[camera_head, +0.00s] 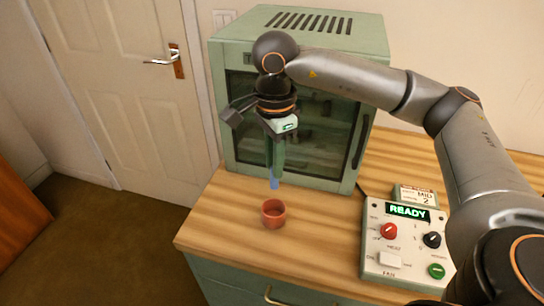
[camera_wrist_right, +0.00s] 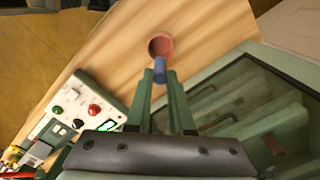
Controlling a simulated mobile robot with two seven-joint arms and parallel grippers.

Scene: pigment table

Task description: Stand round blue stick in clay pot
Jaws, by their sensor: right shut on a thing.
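The clay pot (camera_head: 273,213) is a small reddish-brown cup standing on the wooden counter, near its left front part. It also shows in the right wrist view (camera_wrist_right: 160,45), with its open mouth facing the camera. My right gripper (camera_head: 275,172) points down, with its green fingers shut on the round blue stick (camera_head: 274,184). The stick's lower end sticks out below the fingertips, above and slightly behind the pot in the head view. In the right wrist view the blue stick (camera_wrist_right: 160,66) shows between the fingertips, just below the pot's mouth. Its upper part is hidden by the fingers. My left gripper is not in view.
A green oven-like cabinet (camera_head: 300,22) with a glass door stands behind the gripper. A control box (camera_head: 410,262) with knobs and a READY display is at the right. The wooden counter (camera_head: 325,225) is clear between pot and box; its left edge is near the pot.

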